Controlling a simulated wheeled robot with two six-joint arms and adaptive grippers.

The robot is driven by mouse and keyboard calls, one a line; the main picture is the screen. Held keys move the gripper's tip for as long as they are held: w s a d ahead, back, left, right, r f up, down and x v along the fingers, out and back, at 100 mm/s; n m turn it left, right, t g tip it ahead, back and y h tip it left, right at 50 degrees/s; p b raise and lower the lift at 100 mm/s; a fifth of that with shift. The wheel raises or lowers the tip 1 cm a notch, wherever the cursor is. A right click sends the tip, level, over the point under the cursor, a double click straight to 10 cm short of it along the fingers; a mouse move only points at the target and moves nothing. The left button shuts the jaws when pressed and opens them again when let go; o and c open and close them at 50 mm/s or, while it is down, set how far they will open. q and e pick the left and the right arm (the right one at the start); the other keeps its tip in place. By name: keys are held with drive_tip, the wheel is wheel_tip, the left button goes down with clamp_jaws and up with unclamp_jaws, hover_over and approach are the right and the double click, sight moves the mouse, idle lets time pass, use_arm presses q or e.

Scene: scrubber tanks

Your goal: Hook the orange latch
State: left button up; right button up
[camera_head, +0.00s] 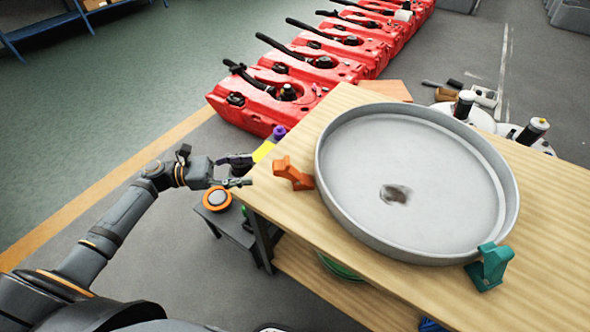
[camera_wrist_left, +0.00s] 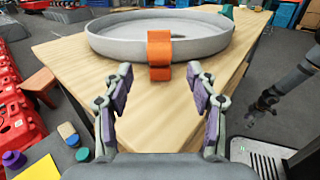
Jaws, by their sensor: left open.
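The orange latch (camera_head: 292,174) sits on the wooden table at the left side of the round grey tank lid or pan (camera_head: 342,216). In the left wrist view the orange latch (camera_wrist_left: 160,54) stands upright against the pan's rim, straight ahead between my fingers. A teal latch (camera_head: 489,267) is at the pan's lower right rim. My left gripper (camera_head: 243,172) is open and empty, just left of the orange latch and apart from it. In the left wrist view my left gripper (camera_wrist_left: 160,84) shows both fingers spread. My right gripper (camera_wrist_left: 258,108) appears small and dark at the right; its jaws are unclear.
The wooden table (camera_head: 545,235) has bare top around the pan. Red tanks (camera_head: 268,97) with black hoses stand in a row behind it. A small dark stand (camera_head: 232,226) with an orange-rimmed disc is below my left gripper. Spools and tools lie behind the table.

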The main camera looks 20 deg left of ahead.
sight(273, 167)
use_arm(q)
drive_tip(key=shift+d, duration=0.25)
drive_tip(key=x, duration=0.3)
drive_tip(key=shift+w+d, duration=0.25)
drive_tip(key=shift+d, duration=0.1)
drive_tip(key=x, duration=0.3)
drive_tip(key=shift+w+d, duration=0.1)
drive_tip(key=shift+d, duration=0.15)
drive_tip(key=shift+w+d+f, duration=0.1)
drive_tip(key=shift+w+d, duration=0.1)
drive_tip(key=shift+d, duration=0.4)
use_arm(e)
drive_tip(key=shift+s+a+r, duration=0.2)
drive_tip(key=shift+s+a, duration=0.1)
drive_tip(key=shift+a, duration=0.4)
use_arm(q)
clamp_jaws()
use_arm(e)
drive_tip(key=shift+w, duration=0.1)
